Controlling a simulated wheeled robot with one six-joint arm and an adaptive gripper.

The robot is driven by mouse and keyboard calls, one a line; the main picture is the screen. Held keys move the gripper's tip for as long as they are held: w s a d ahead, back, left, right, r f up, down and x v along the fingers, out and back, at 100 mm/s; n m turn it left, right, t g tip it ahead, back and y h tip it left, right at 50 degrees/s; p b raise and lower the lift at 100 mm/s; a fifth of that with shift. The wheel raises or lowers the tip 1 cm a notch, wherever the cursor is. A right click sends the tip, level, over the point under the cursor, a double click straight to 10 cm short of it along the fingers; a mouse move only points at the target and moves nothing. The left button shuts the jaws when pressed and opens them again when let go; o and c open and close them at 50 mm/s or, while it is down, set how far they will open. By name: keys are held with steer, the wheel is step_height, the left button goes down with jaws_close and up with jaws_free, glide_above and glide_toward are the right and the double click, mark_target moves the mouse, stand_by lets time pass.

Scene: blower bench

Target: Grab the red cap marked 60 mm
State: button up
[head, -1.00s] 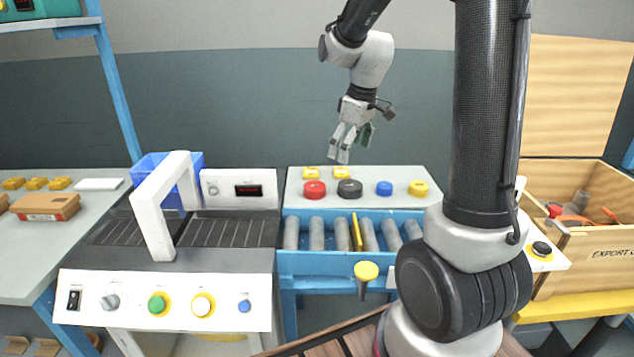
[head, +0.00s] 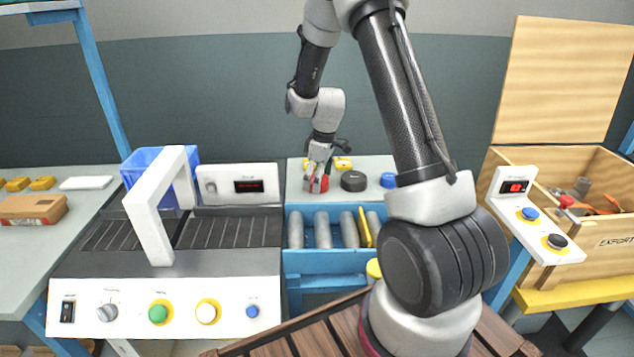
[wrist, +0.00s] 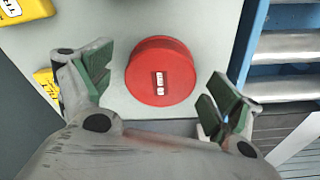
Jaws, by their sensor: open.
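The red cap (head: 318,184) sits on the pale bench top in the head view, partly hidden by my gripper. In the wrist view the round red cap (wrist: 160,72) lies flat with a small white label on top; its print is too small to read surely. My gripper (head: 317,180) is over the cap, pointing down. In the wrist view my gripper (wrist: 160,92) is open, with one green-padded finger on each side of the cap and visible gaps between. Nothing is held.
A black cap (head: 353,181) stands close to the right of the red one, then a blue cap (head: 388,180). Yellow tagged blocks (head: 343,162) lie behind. The blue-framed roller conveyor (head: 323,230) runs in front. A white-arched machine (head: 148,215) stands at left.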

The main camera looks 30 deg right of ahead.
steer(key=shift+f, duration=0.1)
steer(key=shift+c, duration=0.5)
steer(key=c, duration=0.8)
steer(key=shift+c, duration=0.2)
